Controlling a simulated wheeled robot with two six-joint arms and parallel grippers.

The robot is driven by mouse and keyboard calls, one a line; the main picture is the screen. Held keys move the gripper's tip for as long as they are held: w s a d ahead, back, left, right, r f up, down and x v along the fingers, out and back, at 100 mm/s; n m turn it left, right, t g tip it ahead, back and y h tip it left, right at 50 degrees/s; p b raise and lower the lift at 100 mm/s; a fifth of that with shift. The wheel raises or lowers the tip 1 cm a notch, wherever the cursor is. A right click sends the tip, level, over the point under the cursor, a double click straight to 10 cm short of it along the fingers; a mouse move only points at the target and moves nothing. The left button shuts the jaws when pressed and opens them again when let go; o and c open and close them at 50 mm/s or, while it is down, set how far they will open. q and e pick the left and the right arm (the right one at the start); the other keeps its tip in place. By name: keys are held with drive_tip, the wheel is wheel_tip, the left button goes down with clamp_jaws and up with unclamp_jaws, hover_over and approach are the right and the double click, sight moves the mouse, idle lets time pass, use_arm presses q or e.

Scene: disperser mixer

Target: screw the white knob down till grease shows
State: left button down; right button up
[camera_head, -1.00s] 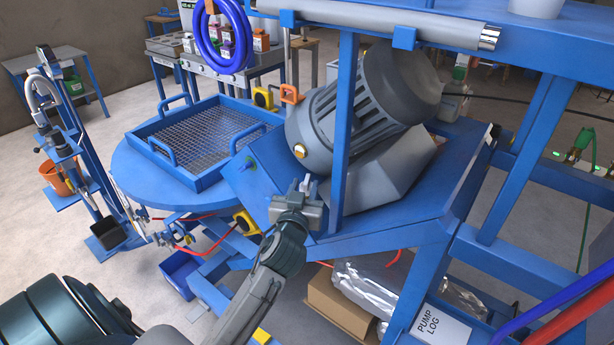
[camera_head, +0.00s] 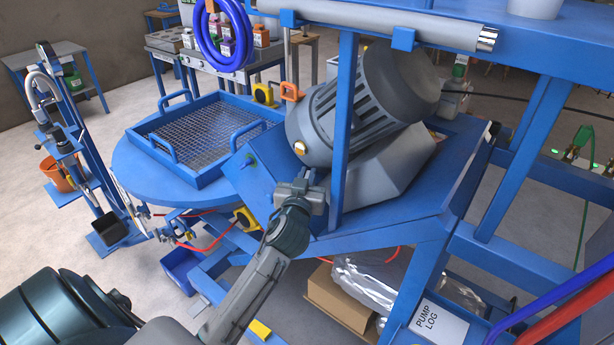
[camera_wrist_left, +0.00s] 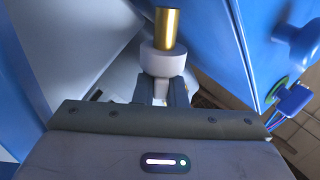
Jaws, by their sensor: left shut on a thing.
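The white knob (camera_wrist_left: 162,62) shows in the left wrist view, with a brass stem (camera_wrist_left: 166,28) standing out of it. My left gripper (camera_wrist_left: 161,92) is shut on the knob, one finger on each side of its lower part. In the head view my left gripper (camera_head: 303,188) is at the slanted blue housing, just below the grey motor (camera_head: 330,125). The knob itself is hidden or too small to tell there. I can make out no grease around the knob. My right gripper is not in view.
A blue upright post (camera_head: 343,140) stands close to the right of my left gripper. A blue tray with mesh (camera_head: 196,186) sits on the round table to the left. Below are a cardboard box (camera_head: 338,298) and a sheet marked PUMP LOG (camera_head: 437,328).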

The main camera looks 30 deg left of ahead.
use_arm(q)
drive_tip(key=shift+r+m+t+h+p, duration=0.15)
drive_tip(key=shift+m+t+h+p, duration=0.25)
drive_tip(key=shift+m+h+p, duration=0.5)
drive_tip(key=m+h+p, duration=0.1)
drive_tip(key=h, duration=0.2)
drive_tip(key=shift+t, duration=0.3)
drive_tip(key=shift+m+h+p, duration=0.55)
drive_tip(key=shift+m+h, duration=0.45)
drive_tip(key=shift+h, duration=0.3)
drive_tip(key=shift+m+h, duration=0.4)
drive_tip(key=shift+h, duration=0.6)
